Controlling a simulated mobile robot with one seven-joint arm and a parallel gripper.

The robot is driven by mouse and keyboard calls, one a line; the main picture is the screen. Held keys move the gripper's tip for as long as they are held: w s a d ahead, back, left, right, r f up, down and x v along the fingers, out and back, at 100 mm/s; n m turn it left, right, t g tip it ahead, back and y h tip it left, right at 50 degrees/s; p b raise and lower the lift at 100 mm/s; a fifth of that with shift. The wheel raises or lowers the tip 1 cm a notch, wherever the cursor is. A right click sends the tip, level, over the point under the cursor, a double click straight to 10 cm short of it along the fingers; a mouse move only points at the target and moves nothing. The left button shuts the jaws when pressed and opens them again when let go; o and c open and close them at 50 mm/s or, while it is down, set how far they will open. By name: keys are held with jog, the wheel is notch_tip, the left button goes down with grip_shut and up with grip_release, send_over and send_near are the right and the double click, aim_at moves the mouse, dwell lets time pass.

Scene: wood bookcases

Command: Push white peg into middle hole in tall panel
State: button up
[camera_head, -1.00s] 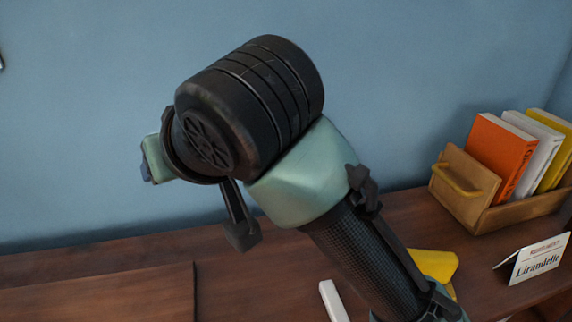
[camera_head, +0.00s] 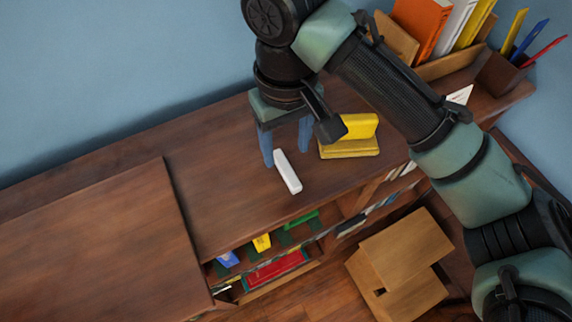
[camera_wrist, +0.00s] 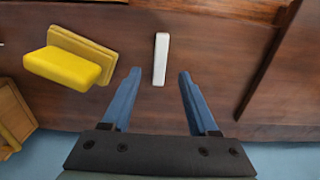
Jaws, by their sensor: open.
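The white peg (camera_head: 287,172) is a slim bar lying on the wooden top of the low bookcase. It also shows in the wrist view (camera_wrist: 160,58). My gripper (camera_head: 286,155) points down with its two blue fingers open. In the wrist view my gripper (camera_wrist: 160,72) has its fingertips on either side of the peg's near end, apart from it. Whether the fingertips are level with the peg is hard to tell. A yellow block with an upright part (camera_head: 348,137) stands to the right of the gripper in the head view. I cannot make out a tall panel with holes.
A wooden book holder (camera_head: 439,65) and a pen cup (camera_head: 502,75) stand at the far right of the bookcase top (camera_head: 225,170). A wooden box (camera_head: 405,255) is low in front. The top is bare left of the peg.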

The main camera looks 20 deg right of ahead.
aim_at(286, 168)
jog(key=shift+f+p, duration=0.95)
jog(key=shift+f, duration=1.85)
grip_shut()
